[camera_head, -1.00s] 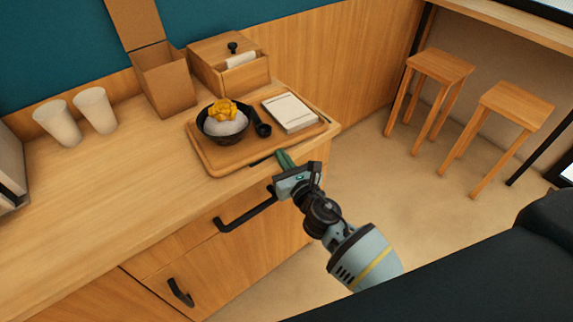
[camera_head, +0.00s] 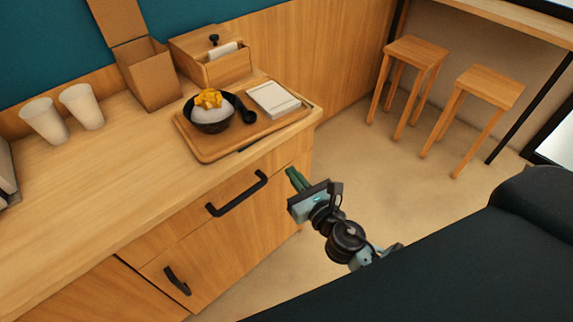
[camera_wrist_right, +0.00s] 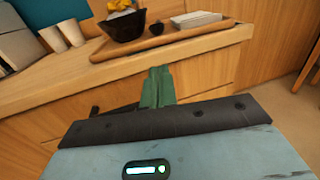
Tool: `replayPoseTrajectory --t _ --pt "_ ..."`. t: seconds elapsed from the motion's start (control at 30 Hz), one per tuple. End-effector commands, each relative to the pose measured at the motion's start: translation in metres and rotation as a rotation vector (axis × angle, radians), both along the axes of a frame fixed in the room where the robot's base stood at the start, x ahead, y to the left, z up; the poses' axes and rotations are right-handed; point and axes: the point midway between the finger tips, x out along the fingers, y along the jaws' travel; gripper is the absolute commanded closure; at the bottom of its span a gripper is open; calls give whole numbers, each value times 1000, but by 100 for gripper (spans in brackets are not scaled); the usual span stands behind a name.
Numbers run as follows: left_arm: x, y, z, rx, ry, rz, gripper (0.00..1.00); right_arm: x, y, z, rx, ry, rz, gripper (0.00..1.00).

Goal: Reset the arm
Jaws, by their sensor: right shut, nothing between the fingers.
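My right gripper (camera_head: 296,178) is shut and empty, with green fingers, in the air in front of the counter's drawers and below the counter top. In the right wrist view its closed fingers (camera_wrist_right: 158,87) point at the counter front. A black bowl (camera_head: 209,121) with a white mound and yellow topping sits on a wooden tray (camera_head: 214,154) on the counter. It also shows in the right wrist view (camera_wrist_right: 124,29). My left gripper is not in view.
The wooden counter (camera_head: 95,185) has drawers with black handles (camera_head: 237,194). Two white cups (camera_head: 44,121), an open cardboard box (camera_head: 149,76) and a wooden box (camera_head: 222,66) stand at the back. Two stools (camera_head: 417,51) stand right. The floor between is clear.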

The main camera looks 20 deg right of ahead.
Motion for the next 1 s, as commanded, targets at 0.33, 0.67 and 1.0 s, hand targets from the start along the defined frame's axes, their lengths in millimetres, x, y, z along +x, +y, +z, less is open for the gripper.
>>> replayPoseTrajectory --t 0.33,0.67,1.0 --pt "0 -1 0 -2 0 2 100 -6 -1 1 -1 -1 -1 100" --pt "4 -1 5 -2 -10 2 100 -25 -4 -18 222 96 -24 100" --pt "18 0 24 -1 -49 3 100 -133 -13 -100 1364 495 -322 100"
